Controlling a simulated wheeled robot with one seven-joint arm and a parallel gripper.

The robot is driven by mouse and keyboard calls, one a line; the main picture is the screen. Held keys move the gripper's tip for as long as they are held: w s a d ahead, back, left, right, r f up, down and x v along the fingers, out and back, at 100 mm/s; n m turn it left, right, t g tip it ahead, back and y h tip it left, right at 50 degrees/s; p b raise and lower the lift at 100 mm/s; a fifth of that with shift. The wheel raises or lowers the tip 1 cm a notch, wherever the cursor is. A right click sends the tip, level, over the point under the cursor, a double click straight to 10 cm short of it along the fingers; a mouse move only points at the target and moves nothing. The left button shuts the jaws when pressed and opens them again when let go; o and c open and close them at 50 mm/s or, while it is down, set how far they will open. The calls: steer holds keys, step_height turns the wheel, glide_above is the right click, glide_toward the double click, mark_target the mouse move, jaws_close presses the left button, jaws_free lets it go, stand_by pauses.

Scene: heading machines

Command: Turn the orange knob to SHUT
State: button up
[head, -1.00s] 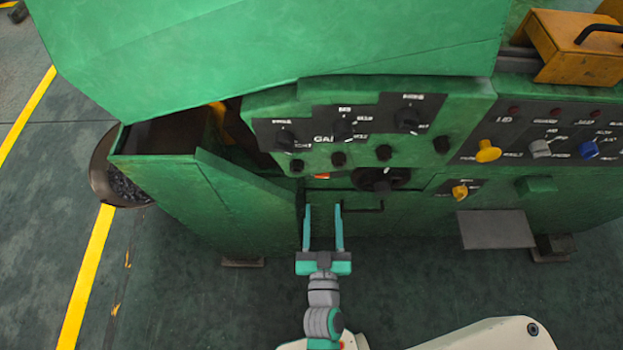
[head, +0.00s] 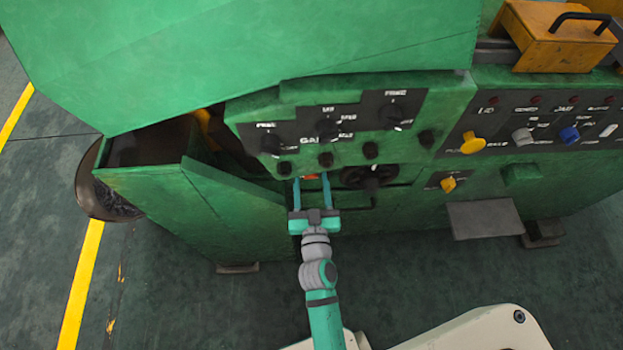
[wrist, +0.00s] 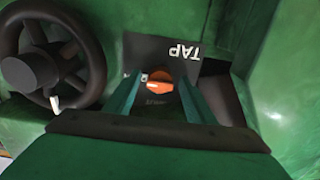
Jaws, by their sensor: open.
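The orange knob (wrist: 159,82) sits on a dark plate (wrist: 150,55) marked TAP in the wrist view. It lies between my two fingers, beyond their tips, and a gap seems to remain on each side. In the head view only a small orange-red bit of the knob (head: 311,177) shows, close to the fingertips, under the overhanging panel. My gripper (head: 311,181) is open and empty, pointing at the machine front; it also shows in the wrist view (wrist: 158,80). Small lettering beside and below the knob is too blurred to read. Whether a finger touches the knob I cannot tell.
A black handwheel (head: 370,176) is just right of my gripper; it is at the left in the wrist view (wrist: 93,75). A panel with black knobs (head: 325,125) overhangs above. A yellow knob (head: 448,184) and grey shelf (head: 484,219) stand further right. Open floor lies below.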

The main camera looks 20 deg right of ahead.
steer(key=shift+c, duration=0.6)
steer(key=c, duration=0.9)
steer(key=shift+n, duration=8.7)
steer(key=shift+s+d, duration=0.1)
